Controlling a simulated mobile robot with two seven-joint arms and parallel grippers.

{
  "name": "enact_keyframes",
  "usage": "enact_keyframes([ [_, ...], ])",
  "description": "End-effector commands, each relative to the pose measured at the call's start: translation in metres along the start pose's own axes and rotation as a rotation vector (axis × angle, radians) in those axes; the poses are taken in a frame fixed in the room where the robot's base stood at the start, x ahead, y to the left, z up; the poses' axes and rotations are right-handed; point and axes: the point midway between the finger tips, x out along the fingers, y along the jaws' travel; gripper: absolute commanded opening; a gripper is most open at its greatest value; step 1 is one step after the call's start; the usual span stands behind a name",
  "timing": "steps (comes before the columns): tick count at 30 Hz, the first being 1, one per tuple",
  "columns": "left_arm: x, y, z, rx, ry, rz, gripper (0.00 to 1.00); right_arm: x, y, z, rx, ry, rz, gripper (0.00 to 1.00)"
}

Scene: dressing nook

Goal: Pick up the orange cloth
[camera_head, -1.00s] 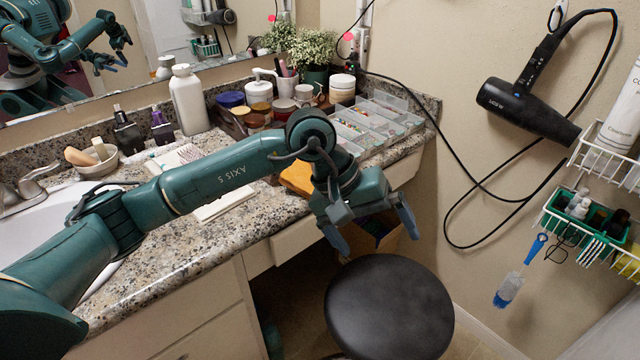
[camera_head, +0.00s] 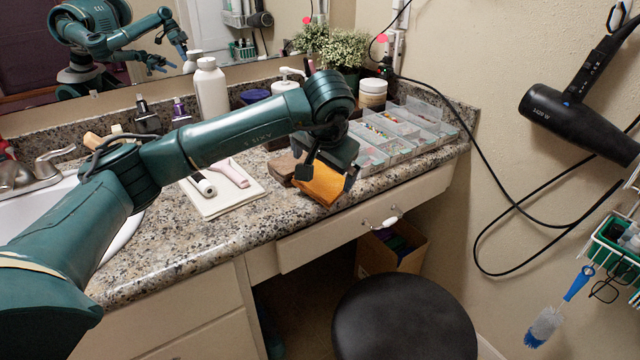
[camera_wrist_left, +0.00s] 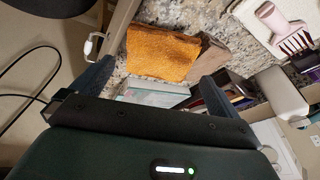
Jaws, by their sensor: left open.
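The orange cloth (camera_head: 322,187) lies folded on the granite counter near its front edge. It also shows in the left wrist view (camera_wrist_left: 162,53), beside a folded brown cloth (camera_wrist_left: 208,58). My left gripper (camera_head: 326,172) is over the orange cloth and partly hides it in the head view. In the left wrist view its two fingers (camera_wrist_left: 155,80) are spread apart with nothing held between them; the cloth lies beyond the fingertips. I cannot tell whether a finger touches it. My right gripper is not in view directly.
A clear compartment organizer (camera_head: 400,135) stands right of the cloth. A white towel (camera_head: 225,190) with a pink comb and a small roller lies to its left. A black stool (camera_head: 403,318) stands below the counter's front edge. The mirror behind shows my reflection.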

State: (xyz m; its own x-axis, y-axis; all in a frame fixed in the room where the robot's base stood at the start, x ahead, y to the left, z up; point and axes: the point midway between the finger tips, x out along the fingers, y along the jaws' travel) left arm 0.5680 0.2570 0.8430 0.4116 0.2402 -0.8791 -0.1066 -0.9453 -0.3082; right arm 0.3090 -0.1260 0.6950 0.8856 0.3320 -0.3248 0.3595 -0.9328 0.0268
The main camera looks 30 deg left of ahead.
Motion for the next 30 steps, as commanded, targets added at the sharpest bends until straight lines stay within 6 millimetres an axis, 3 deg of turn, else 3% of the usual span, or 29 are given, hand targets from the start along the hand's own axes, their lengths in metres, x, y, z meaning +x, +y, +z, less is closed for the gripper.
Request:
enact_keyframes([
  [9,0.044,-0.001,0.001,-0.001,-0.002,0.002,1.0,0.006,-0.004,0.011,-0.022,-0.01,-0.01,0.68],
  [19,0.051,-0.002,0.0,-0.001,0.001,0.001,1.0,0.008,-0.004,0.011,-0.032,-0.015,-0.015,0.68],
  [30,0.051,-0.002,0.0,-0.001,0.001,0.001,0.71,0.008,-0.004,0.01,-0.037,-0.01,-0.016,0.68],
])
